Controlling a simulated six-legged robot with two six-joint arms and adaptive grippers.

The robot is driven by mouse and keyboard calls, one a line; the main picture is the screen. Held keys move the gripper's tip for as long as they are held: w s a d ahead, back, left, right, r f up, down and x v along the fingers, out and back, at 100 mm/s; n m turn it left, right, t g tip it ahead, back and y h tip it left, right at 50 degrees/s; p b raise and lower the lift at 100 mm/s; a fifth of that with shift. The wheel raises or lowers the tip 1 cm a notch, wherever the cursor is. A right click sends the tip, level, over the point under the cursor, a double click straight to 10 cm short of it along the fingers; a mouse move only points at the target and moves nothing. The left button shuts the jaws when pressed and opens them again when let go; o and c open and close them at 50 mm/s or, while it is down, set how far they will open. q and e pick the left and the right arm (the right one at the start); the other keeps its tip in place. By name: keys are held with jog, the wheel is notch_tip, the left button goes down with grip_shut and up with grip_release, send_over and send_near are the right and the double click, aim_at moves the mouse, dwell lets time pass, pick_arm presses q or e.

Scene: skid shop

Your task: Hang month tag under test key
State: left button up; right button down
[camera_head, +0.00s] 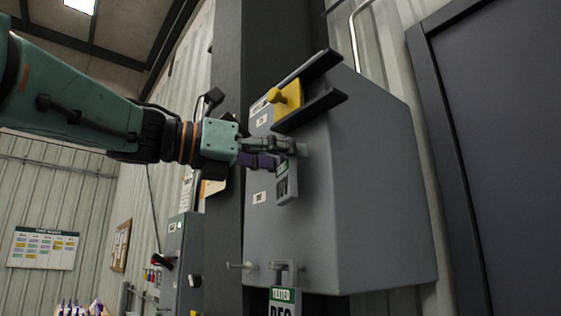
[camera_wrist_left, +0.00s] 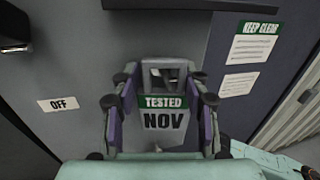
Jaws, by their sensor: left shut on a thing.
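My left gripper (camera_head: 283,152) is shut on a grey tag with a green band (camera_head: 287,180), in front of the grey box (camera_head: 350,190). In the left wrist view the tag (camera_wrist_left: 164,118) reads "TESTED NOV" and hangs upright between the fingers (camera_wrist_left: 160,105), with a square loop at its top. A yellow key-like piece (camera_head: 285,98) sits between dark bars high on the box, above the gripper. A second tag, "TESTED DEC" (camera_head: 284,297), hangs low on the box, cut off by the picture's edge. My right gripper is in neither view.
A bare peg (camera_head: 241,266) sticks out left of the hanging DEC tag. A dark column (camera_head: 228,80) stands behind the box. A smaller grey box (camera_head: 181,255) with a red handle is at lower left. A dark door (camera_head: 505,130) is at right.

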pick_arm(q)
jog(key=o, duration=0.9)
jog(key=shift+d, duration=0.15)
